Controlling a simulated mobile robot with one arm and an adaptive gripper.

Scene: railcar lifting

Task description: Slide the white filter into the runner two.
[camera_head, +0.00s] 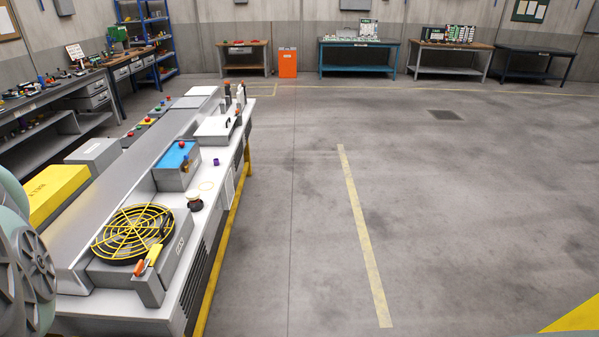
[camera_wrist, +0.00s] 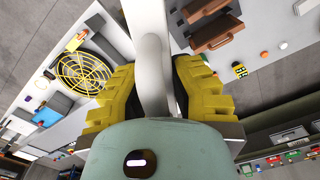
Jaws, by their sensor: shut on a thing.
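In the wrist view, my gripper (camera_wrist: 153,88) has its two yellow ridged fingers on either side of a smooth white curved piece and is shut on it. This piece looks like the handle of the white filter (camera_wrist: 154,62). A pale flat part extends up from it to the top edge of the view. The rest of the filter is cut off or hidden by my gripper. I cannot tell which part is runner two. My gripper and the held filter do not show in the head view.
Brown blocks (camera_wrist: 214,32) stand near the held piece in the wrist view. The floor right of the bench is clear.

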